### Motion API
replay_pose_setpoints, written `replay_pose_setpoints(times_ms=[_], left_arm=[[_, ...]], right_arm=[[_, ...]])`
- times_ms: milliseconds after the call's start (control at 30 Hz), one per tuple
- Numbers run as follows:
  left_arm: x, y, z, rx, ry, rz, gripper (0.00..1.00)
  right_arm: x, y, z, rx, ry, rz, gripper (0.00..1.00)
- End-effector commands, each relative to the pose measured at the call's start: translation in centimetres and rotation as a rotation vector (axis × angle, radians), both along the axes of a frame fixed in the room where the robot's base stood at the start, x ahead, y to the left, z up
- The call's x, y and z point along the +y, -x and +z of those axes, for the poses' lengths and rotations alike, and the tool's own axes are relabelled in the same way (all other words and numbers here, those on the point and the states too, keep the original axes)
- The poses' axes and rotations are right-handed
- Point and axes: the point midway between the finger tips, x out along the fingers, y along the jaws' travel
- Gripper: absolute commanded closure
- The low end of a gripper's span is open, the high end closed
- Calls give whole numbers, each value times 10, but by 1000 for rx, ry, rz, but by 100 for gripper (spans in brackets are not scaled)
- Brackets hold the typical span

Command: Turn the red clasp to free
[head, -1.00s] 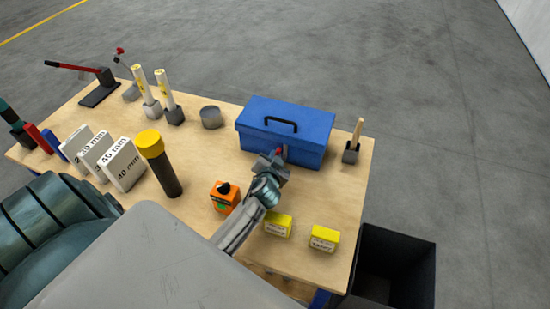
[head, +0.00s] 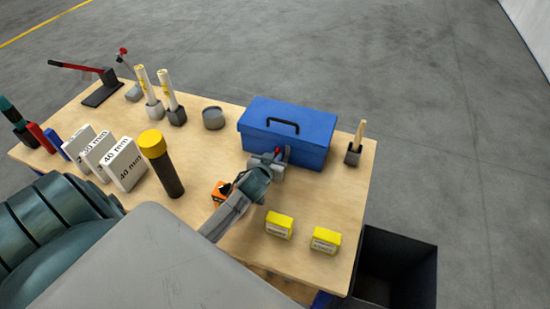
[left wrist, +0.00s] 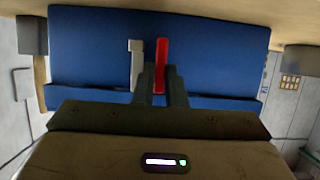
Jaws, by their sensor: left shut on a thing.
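A blue toolbox (head: 305,128) with a black handle stands closed on the wooden table. The red clasp (head: 287,151) is on its front face, partly hidden by my left gripper (head: 277,158). In the left wrist view the red clasp (left wrist: 161,62) stands upright against the blue front (left wrist: 215,60), beside a grey upright piece (left wrist: 136,62). The fingers of my left gripper (left wrist: 161,80) are shut on the lower part of the clasp. My right gripper is not in view.
An orange box (head: 220,192) sits close to my left arm, partly hidden by it. Two yellow boxes (head: 279,224) lie at the front right. A black and yellow cylinder (head: 160,164) stands to the left. A dark bin (head: 398,270) is beyond the table's right edge.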

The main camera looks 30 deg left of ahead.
Motion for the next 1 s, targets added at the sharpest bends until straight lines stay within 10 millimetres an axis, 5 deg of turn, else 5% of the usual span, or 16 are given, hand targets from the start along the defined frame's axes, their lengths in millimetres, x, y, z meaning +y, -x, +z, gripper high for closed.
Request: replay_pose_setpoints(times_ms=[333,400,767,1000], left_arm=[[0,-1,1,-3,6,0,100],[0,-1,1,-3,6,0,80],[-1,3,1,-2,4,0,80],[-8,32,10,-2,4,-1,80]], right_arm=[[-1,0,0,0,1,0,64],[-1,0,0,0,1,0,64],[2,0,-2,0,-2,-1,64],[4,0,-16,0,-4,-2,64]])
